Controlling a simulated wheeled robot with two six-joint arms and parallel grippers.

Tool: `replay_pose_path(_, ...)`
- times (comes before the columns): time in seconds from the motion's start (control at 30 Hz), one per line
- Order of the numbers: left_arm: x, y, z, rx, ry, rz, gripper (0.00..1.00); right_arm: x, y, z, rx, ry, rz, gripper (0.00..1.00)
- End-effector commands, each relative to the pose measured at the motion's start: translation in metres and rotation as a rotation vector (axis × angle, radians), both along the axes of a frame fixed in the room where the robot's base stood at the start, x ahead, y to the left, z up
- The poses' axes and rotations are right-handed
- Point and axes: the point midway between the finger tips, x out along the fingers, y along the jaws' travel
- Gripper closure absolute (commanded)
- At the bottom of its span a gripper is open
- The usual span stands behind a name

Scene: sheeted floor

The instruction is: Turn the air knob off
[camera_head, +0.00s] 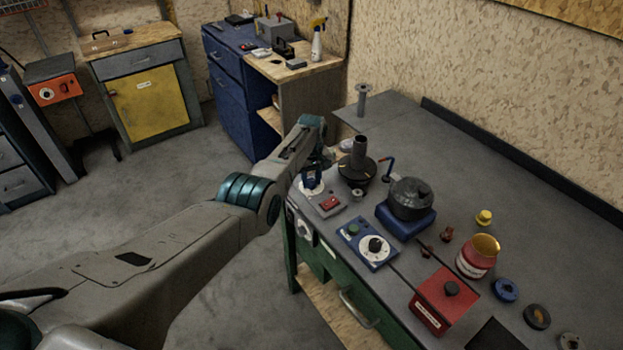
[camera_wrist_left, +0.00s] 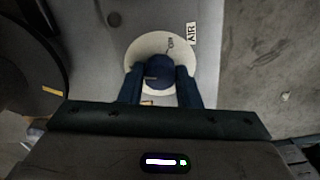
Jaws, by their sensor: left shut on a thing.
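The air knob (camera_wrist_left: 158,72) is a round dark blue knob on a white dial plate (camera_wrist_left: 140,50). An "AIR" label (camera_wrist_left: 191,33) lies beside the dial, and an "ON" mark (camera_wrist_left: 170,43) is at its upper right in the left wrist view. My left gripper (camera_wrist_left: 159,80) has one finger on each side of the knob and is shut on it. In the head view my left gripper (camera_head: 313,172) is at the bench's near left corner and hides most of the knob. I cannot tell for sure where the knob points. My right gripper is not in view.
A grey box with a red switch (camera_head: 329,203) is close to the gripper. A dark cone-shaped stand (camera_head: 357,166), a blue control box (camera_head: 366,243), a black pot (camera_head: 410,198) and a red box (camera_head: 444,300) crowd the bench. The far bench top (camera_head: 430,135) is clear.

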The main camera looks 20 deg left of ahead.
Motion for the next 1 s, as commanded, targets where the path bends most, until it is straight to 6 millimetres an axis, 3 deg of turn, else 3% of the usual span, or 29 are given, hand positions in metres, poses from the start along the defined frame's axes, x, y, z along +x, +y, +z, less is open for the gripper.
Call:
replay_pose_path(0.4,0.0015,0.0005,0.0019,0.001,-0.004,0.221,0.93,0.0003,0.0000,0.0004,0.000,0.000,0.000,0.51)
replay_pose_path(1.0,0.0016,0.0005,0.0021,0.000,-0.005,0.264,0.93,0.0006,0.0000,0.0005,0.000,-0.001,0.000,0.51)
